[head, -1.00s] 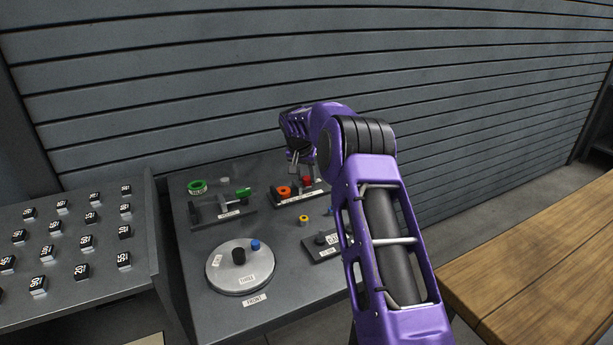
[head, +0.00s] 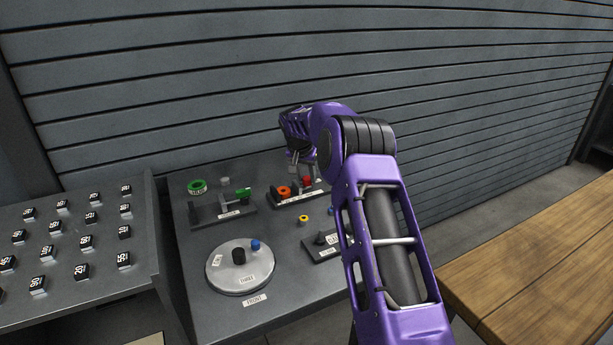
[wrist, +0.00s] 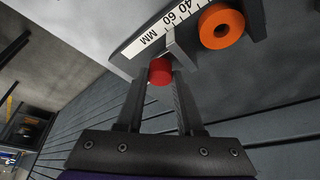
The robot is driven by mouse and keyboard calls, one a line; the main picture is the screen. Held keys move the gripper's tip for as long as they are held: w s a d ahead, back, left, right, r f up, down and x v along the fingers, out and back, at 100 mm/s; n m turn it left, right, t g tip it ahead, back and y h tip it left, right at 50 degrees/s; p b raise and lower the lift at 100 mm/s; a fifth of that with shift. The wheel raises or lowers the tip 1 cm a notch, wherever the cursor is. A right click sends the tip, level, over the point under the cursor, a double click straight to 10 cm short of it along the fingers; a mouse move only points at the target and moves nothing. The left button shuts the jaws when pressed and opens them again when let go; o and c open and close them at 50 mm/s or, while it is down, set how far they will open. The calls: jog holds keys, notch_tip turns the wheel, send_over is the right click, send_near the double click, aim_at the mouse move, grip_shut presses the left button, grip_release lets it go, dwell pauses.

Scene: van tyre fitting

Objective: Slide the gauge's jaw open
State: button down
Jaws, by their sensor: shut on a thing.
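The gauge (head: 290,199) is a dark bar with a white scale strip on the bench, near the slatted wall. In the wrist view the strip (wrist: 148,38) reads MM, with 40 and 60 showing. A grey sliding jaw (wrist: 181,50) with a red knob (wrist: 160,71) stands on the bar. An orange ring (wrist: 222,27) sits beside the jaw, with a gap between them. My gripper (wrist: 159,84) has its two fingers on either side of the red knob and is shut on it. In the head view my gripper (head: 297,168) is partly hidden by my arm.
A second gauge with a green piece (head: 243,193) and a green ring (head: 197,187) lie to the left. A round turntable (head: 223,275) is at the front. A dark block (head: 321,247) stands partly behind my arm. A tray of several black-topped blocks (head: 62,207) is at far left.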

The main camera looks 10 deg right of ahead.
jog(key=shift+w+d, duration=0.1)
jog(key=shift+d, duration=0.25)
jog(key=c, duration=0.8)
grip_release()
jog(key=p+v, duration=0.1)
jog(key=v, duration=1.6)
jog(key=shift+r, duration=0.25)
